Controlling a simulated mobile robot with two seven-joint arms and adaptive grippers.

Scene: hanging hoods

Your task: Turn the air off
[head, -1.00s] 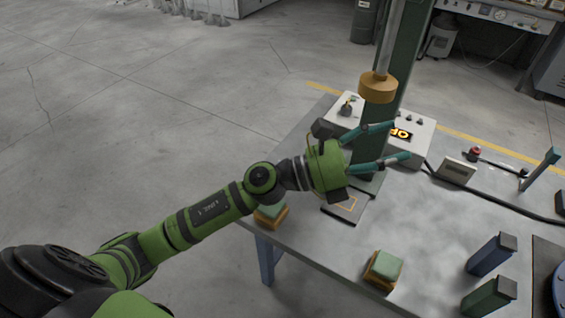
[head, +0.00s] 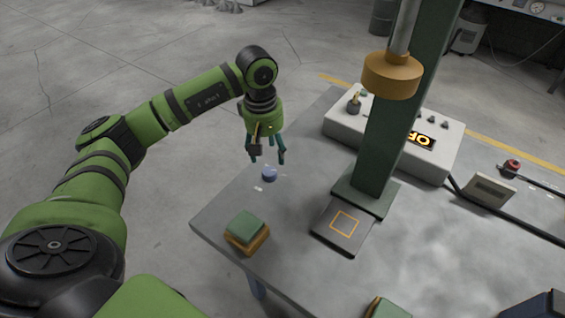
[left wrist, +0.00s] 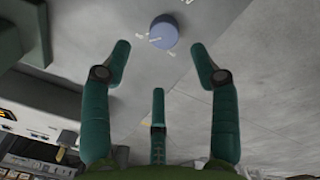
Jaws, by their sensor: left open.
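A small round blue knob (head: 269,174) sits on the table near its left edge, with small white labels beside it. It also shows in the left wrist view (left wrist: 164,31), near the top, with a pale pointer mark on its rim. My left gripper (head: 267,158) points down just above and slightly behind the knob, fingers spread and empty. In the left wrist view its teal fingers (left wrist: 160,58) are apart, with the knob beyond their tips, not between them. The label text is too small to read. My right gripper is not in view.
A green press column (head: 396,110) with a yellow ram (head: 392,75) stands right of the gripper. Behind it is a white control box (head: 345,126) with a lit orange display (head: 421,139). Stacked green and yellow blocks (head: 247,231) lie in front. A red button (head: 511,167) is at right.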

